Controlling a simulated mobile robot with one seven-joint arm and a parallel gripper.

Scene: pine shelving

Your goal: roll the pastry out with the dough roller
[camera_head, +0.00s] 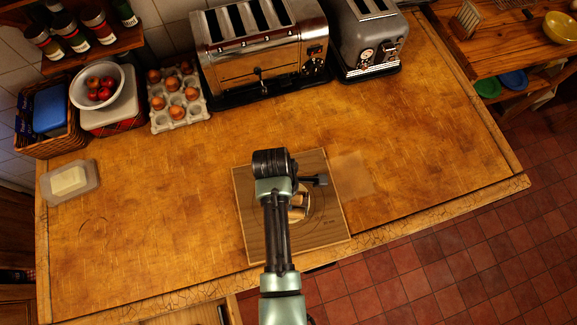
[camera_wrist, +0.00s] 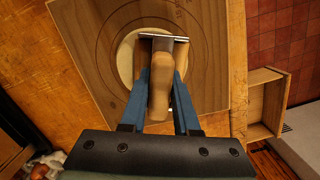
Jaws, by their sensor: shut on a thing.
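The wooden board (camera_head: 255,235) lies near the front edge of the worktop, with rings marked on it. The pastry is a pale round disc (camera_wrist: 126,58) on the board in the wrist view. My gripper (camera_wrist: 161,78) is shut on the wooden handle of the dough roller (camera_wrist: 160,70). In the head view my arm covers most of the roller and pastry.
Toasters (camera_head: 262,55) (camera_head: 370,45), an egg tray (camera_head: 180,112) and a bowl of red fruit (camera_head: 97,87) line the back. A butter dish (camera_head: 70,182) stands at the left. A drawer (camera_wrist: 264,103) is open below the front edge. The worktop left of the board is clear.

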